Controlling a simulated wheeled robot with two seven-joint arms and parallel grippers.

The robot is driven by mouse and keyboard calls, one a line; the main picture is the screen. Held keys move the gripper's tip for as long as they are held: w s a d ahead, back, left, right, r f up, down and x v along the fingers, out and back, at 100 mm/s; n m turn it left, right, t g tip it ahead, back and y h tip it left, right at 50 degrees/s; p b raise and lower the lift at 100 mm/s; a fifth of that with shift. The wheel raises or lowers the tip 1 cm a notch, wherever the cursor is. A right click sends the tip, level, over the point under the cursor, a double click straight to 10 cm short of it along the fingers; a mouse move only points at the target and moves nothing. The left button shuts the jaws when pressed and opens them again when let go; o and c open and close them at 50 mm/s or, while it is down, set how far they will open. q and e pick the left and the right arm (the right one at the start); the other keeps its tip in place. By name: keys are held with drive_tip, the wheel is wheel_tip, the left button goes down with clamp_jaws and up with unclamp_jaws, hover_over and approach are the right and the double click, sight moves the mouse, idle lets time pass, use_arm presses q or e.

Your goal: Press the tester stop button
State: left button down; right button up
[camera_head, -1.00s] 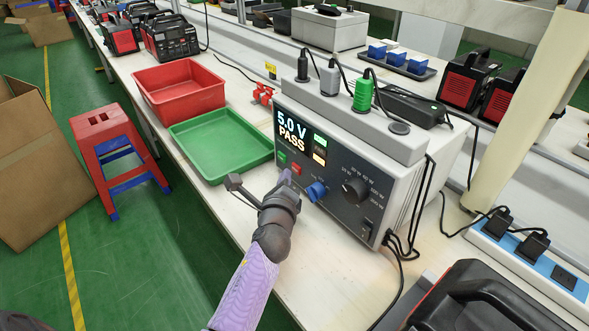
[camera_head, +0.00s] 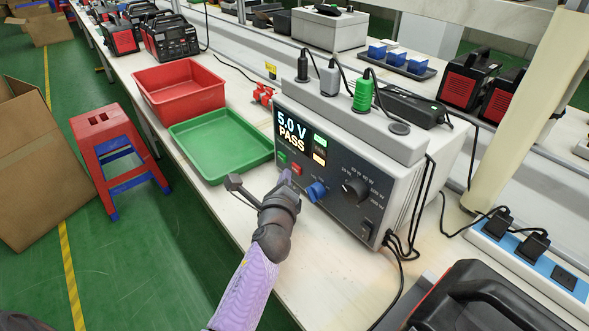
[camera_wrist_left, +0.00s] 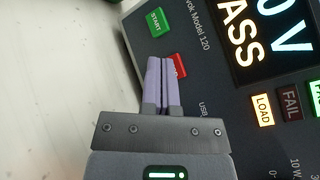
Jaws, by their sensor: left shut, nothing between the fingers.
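The tester (camera_head: 335,180) is a grey box with a dark front panel, and its screen (camera_head: 291,132) reads 5.0 V PASS. The red stop button (camera_head: 296,169) is on the panel, right of the green start button (camera_head: 282,157). In the left wrist view the stop button (camera_wrist_left: 177,66) is partly covered by my fingertips, and the start button (camera_wrist_left: 157,22) is clear. My left gripper (camera_head: 285,177) is shut and empty, with its fingertips (camera_wrist_left: 163,62) at the stop button's edge. I cannot tell whether they touch it. My right gripper is not in view.
A blue knob (camera_head: 316,191) and a black dial (camera_head: 354,189) are right of the buttons. A green tray (camera_head: 222,176) and a red bin (camera_head: 180,112) stand left of the tester. Black cables (camera_head: 408,240) hang at its right side. Bare bench lies in front.

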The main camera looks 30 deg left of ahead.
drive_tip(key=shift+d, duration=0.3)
use_arm(q)
drive_tip(key=shift+w, duration=0.1)
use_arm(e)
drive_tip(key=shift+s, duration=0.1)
use_arm(q)
drive_tip(key=shift+w+d, duration=0.2)
drive_tip(key=shift+w, duration=0.15)
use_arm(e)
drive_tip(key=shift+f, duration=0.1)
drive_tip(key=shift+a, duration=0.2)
use_arm(q)
drive_tip(key=shift+s+a, duration=0.2)
drive_tip(key=shift+s, duration=0.3)
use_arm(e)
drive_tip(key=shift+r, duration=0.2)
